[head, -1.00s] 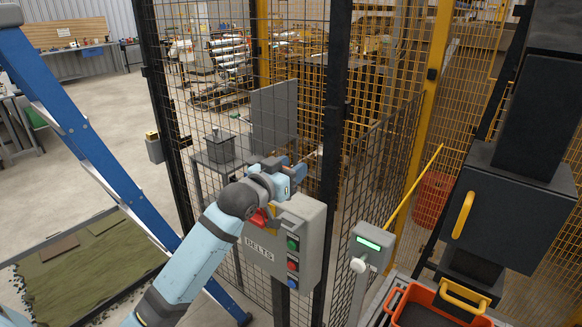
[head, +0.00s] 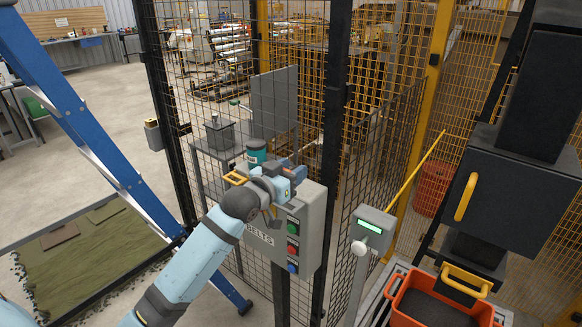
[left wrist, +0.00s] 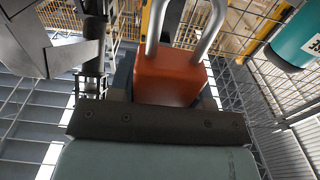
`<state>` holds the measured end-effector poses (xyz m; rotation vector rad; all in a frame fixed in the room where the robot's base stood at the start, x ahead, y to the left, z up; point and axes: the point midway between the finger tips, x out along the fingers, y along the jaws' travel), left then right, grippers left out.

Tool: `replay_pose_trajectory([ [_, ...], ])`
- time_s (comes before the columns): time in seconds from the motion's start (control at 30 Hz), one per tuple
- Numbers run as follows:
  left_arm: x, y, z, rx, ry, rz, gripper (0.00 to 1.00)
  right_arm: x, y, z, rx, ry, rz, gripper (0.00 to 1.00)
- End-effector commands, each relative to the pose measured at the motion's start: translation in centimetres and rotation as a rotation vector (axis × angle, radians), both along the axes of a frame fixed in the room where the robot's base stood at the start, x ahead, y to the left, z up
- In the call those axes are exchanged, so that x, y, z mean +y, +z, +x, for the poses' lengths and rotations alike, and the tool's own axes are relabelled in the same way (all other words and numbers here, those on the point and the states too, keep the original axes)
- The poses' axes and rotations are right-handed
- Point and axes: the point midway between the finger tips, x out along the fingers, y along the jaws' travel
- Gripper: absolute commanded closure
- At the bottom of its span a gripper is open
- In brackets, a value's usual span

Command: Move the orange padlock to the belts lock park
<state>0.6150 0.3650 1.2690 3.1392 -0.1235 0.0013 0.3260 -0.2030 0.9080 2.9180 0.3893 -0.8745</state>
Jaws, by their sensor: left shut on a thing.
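My left gripper (head: 292,172) is at the top edge of the grey BELTS box (head: 307,222) in the head view. In the left wrist view it is shut on the orange padlock (left wrist: 168,78), whose body sits between the fingers (left wrist: 165,97). Its silver shackle (left wrist: 212,28) points away from the gripper, its top cut off by the frame. The padlock is hidden in the head view. A yellow loop (head: 235,178) shows at the box's upper left; I cannot tell whether it is the lock park.
A teal can (head: 257,152) stands just behind the gripper; it also shows in the left wrist view (left wrist: 297,40). Black mesh fencing (head: 340,110) rises behind the box. A grey post unit with a green display (head: 371,228) stands to the right. A blue ladder (head: 85,130) is at left.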

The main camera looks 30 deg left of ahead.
Motion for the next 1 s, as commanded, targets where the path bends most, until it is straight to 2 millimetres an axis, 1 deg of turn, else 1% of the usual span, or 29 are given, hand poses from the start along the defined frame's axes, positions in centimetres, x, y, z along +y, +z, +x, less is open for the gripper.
replay_pose_trajectory([
  [0.5, 0.0, -0.08, 0.0, 0.0, 0.0, 0.0, 0.82, 0.14, 0.01, 0.01, 0.001, -0.002, 0.003, 1.0],
  [0.83, 0.02, 0.0, -0.01, 0.001, 0.0, 0.0, 0.82, 0.14, 0.68, 0.02, 0.001, -0.002, 0.003, 1.0],
  [1.0, 0.02, -0.11, -0.01, 0.001, 0.0, 0.0, 0.82, 0.14, 0.65, 0.02, 0.001, -0.002, 0.003, 1.0],
])
